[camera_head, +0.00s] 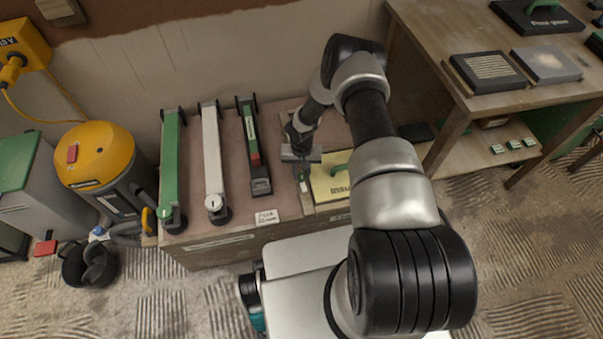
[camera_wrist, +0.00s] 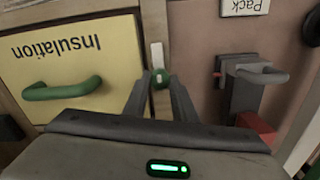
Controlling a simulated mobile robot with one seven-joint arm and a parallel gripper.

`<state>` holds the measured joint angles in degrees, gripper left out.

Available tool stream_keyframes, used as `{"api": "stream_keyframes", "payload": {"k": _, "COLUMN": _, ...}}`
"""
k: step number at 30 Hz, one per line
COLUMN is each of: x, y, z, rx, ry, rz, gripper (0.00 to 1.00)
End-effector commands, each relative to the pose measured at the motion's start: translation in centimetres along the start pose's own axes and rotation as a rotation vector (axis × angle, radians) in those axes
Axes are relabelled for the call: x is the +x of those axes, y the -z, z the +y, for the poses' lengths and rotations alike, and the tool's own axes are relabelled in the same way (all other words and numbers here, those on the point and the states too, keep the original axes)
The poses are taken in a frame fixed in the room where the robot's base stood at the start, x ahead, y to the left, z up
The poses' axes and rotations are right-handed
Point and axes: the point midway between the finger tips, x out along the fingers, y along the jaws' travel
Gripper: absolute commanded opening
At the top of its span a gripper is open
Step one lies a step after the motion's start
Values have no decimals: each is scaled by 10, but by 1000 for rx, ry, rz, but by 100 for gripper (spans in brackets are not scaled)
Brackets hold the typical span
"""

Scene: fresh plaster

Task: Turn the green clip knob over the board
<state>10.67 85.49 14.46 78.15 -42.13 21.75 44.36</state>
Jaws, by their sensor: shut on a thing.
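The green clip knob (camera_wrist: 158,76) sits between my fingertips in the wrist view. My gripper (camera_wrist: 160,84) is shut on it. A pale clip bar (camera_wrist: 157,54) runs from the knob along the wooden strip, beside the board and not across it. The yellow board (camera_wrist: 110,60), marked "Insulation", lies left of the knob with a green handle (camera_wrist: 62,90). In the head view my gripper (camera_head: 301,168) points down at the left edge of the board (camera_head: 322,193). The knob is hidden there by my gripper.
Left of my gripper on the bench (camera_head: 235,210) lie a black tool (camera_head: 262,185), a white tool (camera_head: 212,150) and a green tool (camera_head: 170,160). A "Pack" label (camera_wrist: 245,6) is near. A wooden table (camera_head: 420,30) stands right. A yellow vacuum (camera_head: 95,155) stands left.

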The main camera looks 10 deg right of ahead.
Motion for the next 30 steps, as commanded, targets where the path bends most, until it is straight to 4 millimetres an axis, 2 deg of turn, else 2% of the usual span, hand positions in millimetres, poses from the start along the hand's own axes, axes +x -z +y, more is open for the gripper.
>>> {"api": "stream_keyframes", "payload": {"k": 8, "x": 3, "y": 1, "z": 0, "rx": -133, "ry": -1, "rz": 1, "gripper": 2}}
{"api": "stream_keyframes", "payload": {"k": 30, "x": 2, "y": 1, "z": 0, "rx": -820, "ry": -1, "rz": 1, "gripper": 2}}
